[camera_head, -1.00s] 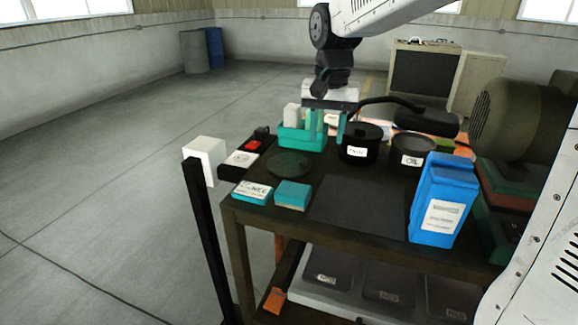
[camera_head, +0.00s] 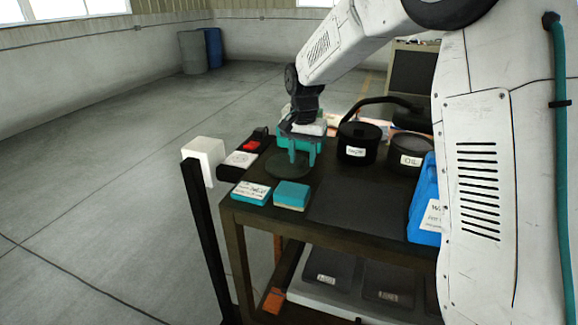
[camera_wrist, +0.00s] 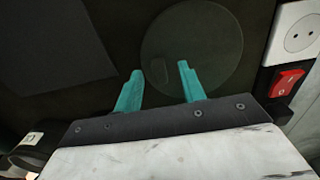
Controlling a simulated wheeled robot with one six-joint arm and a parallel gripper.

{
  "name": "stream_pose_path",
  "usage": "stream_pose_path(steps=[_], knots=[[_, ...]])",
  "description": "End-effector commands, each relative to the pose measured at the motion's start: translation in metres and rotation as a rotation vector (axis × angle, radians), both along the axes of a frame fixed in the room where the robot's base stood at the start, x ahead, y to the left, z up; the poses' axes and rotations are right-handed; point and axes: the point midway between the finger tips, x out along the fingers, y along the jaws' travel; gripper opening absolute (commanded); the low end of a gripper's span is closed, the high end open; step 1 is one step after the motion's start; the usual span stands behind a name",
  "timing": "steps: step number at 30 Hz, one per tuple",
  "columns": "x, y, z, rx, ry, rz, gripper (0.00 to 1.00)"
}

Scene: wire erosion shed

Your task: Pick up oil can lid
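A dark, flat round disc, which looks like the oil can lid (camera_head: 284,171), lies on the table left of the cans. It also shows in the wrist view (camera_wrist: 205,40). The dark can labelled OIL (camera_head: 408,151) stands on the right, partly hidden by my arm. My gripper (camera_head: 302,163) points down over the lid with its teal fingers apart. In the wrist view my gripper (camera_wrist: 161,69) is open, with the fingertips at the lid's near left part. A faint oval shape shows between them. I cannot tell whether the fingers touch the lid.
A black lidded can (camera_head: 358,152) stands right of my gripper. A teal-topped block (camera_head: 292,194), a teal-and-white box (camera_head: 251,192) and a red switch (camera_head: 253,145) beside a socket are near the left edge. A blue container (camera_head: 428,205) is at right. The front middle is clear.

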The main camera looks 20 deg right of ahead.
Motion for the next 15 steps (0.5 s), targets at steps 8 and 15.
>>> stream_pose_path(steps=[8,15], knots=[[-0.0001,0.0,-0.005,0.0,0.0,0.0,0.4],[-0.0002,0.0,-0.0047,0.0,0.0,0.0,0.0]])
